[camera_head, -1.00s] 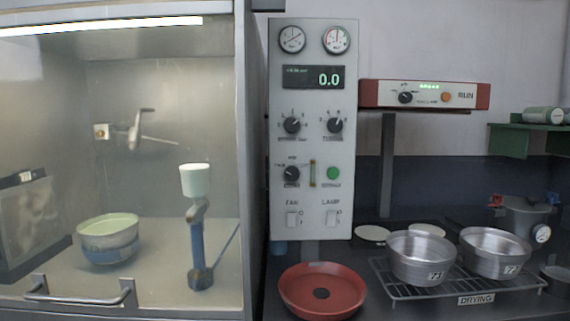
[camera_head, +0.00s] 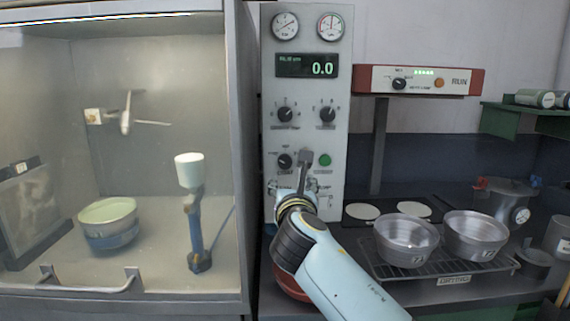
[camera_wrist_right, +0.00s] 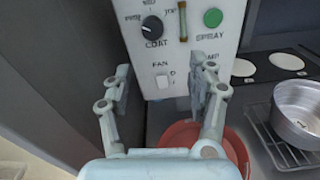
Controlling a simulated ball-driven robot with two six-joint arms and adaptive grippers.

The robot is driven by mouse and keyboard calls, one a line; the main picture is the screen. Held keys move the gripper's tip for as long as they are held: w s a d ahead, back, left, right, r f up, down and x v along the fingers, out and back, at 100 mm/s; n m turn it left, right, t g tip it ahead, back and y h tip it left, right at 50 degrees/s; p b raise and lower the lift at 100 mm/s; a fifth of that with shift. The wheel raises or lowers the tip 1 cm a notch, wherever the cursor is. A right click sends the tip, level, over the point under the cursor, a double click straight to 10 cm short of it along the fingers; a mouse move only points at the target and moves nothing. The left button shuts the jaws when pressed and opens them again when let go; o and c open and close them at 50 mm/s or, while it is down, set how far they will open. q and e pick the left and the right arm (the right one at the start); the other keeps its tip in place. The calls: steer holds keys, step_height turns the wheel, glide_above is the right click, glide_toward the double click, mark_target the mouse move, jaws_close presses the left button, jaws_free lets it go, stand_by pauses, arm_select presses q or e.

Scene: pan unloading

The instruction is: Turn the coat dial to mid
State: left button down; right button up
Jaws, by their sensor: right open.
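The COAT dial (camera_head: 285,161) is a black knob on the white control panel, below the display and above the FAN switch. In the right wrist view the dial (camera_wrist_right: 152,28) shows near the top, with labels at its left, top and right. Its pointer appears to face the left label, though the mark is small. My right gripper (camera_head: 291,172) is just in front of the panel at the dial's lower right. In the wrist view the gripper (camera_wrist_right: 160,70) has its fingers spread, with nothing between them, and the dial lies beyond the fingertips. My left gripper is out of view.
A green SPRAY button (camera_wrist_right: 213,18) and a narrow gauge (camera_wrist_right: 183,20) sit right of the dial. The FAN switch (camera_wrist_right: 163,81) is below. A red pan (camera_wrist_right: 180,134) lies beneath the panel. Metal pans (camera_head: 407,240) stand on a drying rack at right. A glass-fronted booth (camera_head: 243,130) is at left.

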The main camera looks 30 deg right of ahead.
mark_target(285, 164)
steer(key=shift+n+t, duration=0.3)
steer(key=shift+n, duration=0.5)
steer(key=x, duration=1.1)
steer(key=shift+w+a+r, duration=0.25)
steer(key=shift+w+r, duration=0.1)
steer(key=shift+w, duration=0.05)
steer(key=c, duration=1.1)
steer(key=shift+c, duration=0.2)
